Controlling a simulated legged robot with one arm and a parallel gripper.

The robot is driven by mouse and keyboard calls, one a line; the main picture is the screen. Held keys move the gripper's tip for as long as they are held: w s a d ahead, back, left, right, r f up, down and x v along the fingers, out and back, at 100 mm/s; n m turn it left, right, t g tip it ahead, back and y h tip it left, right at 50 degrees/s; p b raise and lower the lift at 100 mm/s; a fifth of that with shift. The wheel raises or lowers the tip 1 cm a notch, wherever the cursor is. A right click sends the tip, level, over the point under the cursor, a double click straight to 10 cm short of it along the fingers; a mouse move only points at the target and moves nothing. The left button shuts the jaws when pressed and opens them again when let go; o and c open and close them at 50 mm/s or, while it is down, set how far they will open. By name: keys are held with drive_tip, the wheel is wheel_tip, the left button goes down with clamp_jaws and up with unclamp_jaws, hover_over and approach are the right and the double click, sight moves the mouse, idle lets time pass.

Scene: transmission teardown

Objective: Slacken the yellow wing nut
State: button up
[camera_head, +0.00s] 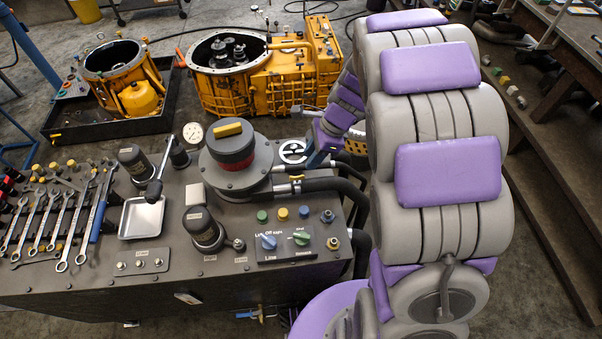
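A small yellow winged piece (296,178), which looks like the wing nut, sits at a dark hose fitting on the right of the grey bench top. A larger yellow bar (228,129) lies across the red-banded cap of the round grey housing (237,165); I cannot be sure which of the two is the wing nut. My gripper (318,150) is at the end of my grey and purple arm, above the bench's back right edge, just right of a round white emblem. It looks apart from both yellow pieces. Its fingers are small and partly hidden, so their opening is unclear.
Several wrenches (65,215) and a small metal tray (142,218) lie on the bench's left. A control panel (290,243) with knobs is at its front right. Dark hoses (322,186) run off its right edge. Yellow transmission housings (270,75) stand behind.

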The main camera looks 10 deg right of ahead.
sight(297, 178)
drive_tip(key=b+x, duration=0.1)
drive_tip(key=x, duration=0.6)
drive_tip(key=shift+a+f+b, duration=0.2)
drive_tip(key=shift+f+b, duration=0.1)
clamp_jaws()
